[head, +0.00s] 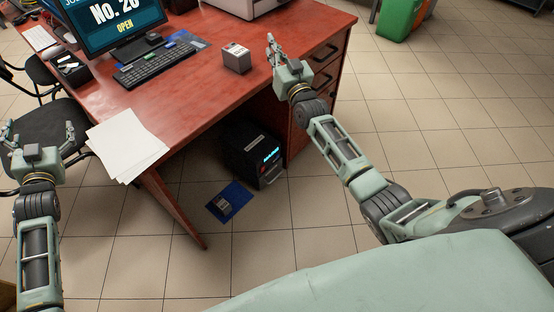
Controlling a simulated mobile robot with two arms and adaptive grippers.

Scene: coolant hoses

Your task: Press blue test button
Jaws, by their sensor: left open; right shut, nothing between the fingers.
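I cannot make out a blue test button for certain in the head view. A small grey box (236,58) sits on the red desk (205,85); its top details are too small to read. A black box-shaped unit (246,148) with a glowing blue strip (271,155) on its front stands on the floor under the desk. My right gripper (271,42) is shut and empty, just right of the grey box, over the desk's right part. My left gripper (38,136) is open and empty at the far left, in front of the black chair.
A monitor (115,20), keyboard (155,63) and white papers (127,145) are on the desk. A printer-like machine (243,8) stands at its back. A blue packet (231,202) lies on the tiled floor. A green bin (398,18) is at upper right; the floor right is clear.

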